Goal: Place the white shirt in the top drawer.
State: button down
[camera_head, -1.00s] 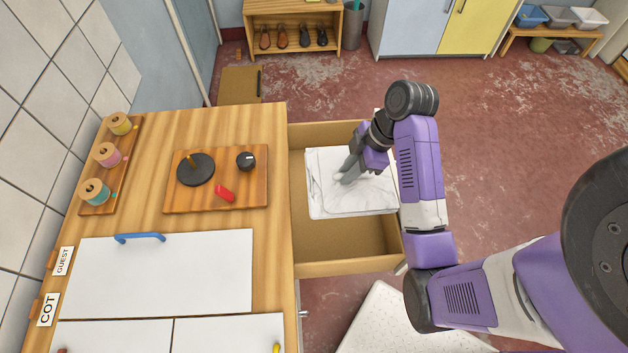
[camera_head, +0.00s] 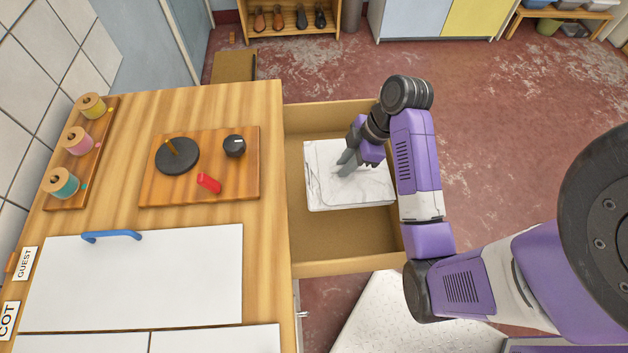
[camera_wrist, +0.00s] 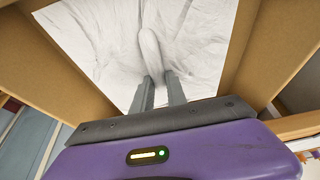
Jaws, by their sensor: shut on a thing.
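The white shirt (camera_head: 350,188) is a flat folded bundle with faint grey creases. It lies within the walls of the open top drawer (camera_head: 345,256), toward its middle and far part. My gripper (camera_head: 347,168) reaches down onto the shirt's upper face and is shut on a pinched fold of it. In the wrist view the shirt (camera_wrist: 110,40) fills the space between the drawer walls, and a raised fold runs up to the fingertips (camera_wrist: 160,82). Whether the shirt rests on the drawer floor or hangs just above it, I cannot tell.
The wooden worktop (camera_head: 265,200) left of the drawer carries a board with a black disc and knob (camera_head: 234,146), a red piece (camera_head: 209,183), thread spools (camera_head: 78,140) and white lids (camera_head: 140,280). A white speckled panel (camera_head: 400,315) lies below the drawer. Floor to the right is open.

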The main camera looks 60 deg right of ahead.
aim_at(315, 174)
notch_tip(315, 174, down, 3)
jog(key=shift+w+a+f, duration=0.1)
jog(key=shift+w+a, duration=0.05)
jog(key=shift+w+a+p, duration=0.5)
jog(key=shift+w+a, duration=0.3)
jog(key=shift+w, duration=0.3)
jog(key=w+a, duration=0.2)
jog(key=w+a+p, duration=0.1)
jog(key=shift+w+f, duration=0.25)
jog(key=shift+w, duration=0.15)
jog(key=shift+f, duration=0.3)
jog(key=shift+f, duration=0.6)
jog(key=c, duration=1.3)
grip_release()
jog(key=shift+r, duration=0.1)
